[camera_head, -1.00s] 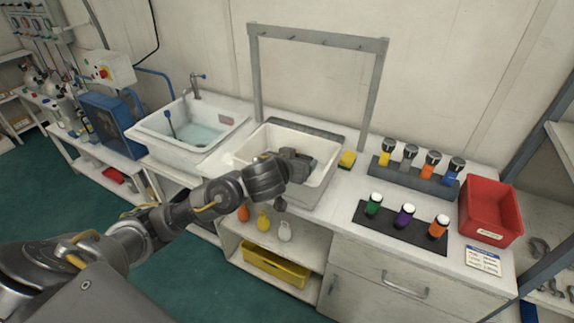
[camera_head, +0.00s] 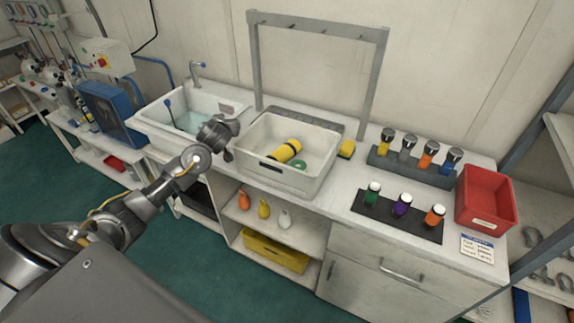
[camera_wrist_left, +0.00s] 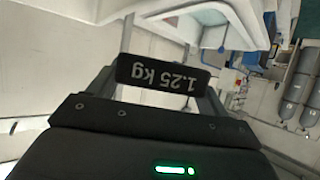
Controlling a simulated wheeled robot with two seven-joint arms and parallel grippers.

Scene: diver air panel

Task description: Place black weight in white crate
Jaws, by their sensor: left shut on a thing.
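The black weight (camera_wrist_left: 162,74) shows in the left wrist view, with "1.25 kg" on it upside down. It sits between the fingers of my left gripper, which is shut on it. In the head view my left gripper (camera_head: 221,140) is raised by the right end of the sink, left of the white crate (camera_head: 267,168). The weight cannot be clearly told from the gripper there. The crate stands on the counter and holds a yellow and black cylinder (camera_head: 285,151) and a green ring-like thing (camera_head: 299,164). My right gripper is not in view.
A grey hook frame (camera_head: 255,65) rises behind the crate. A yellow sponge (camera_head: 346,149) lies right of it. Bottles stand on a dark mat (camera_head: 395,214) and in a rack (camera_head: 412,171), near a red bin (camera_head: 485,199). The sink (camera_head: 190,118) holds water.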

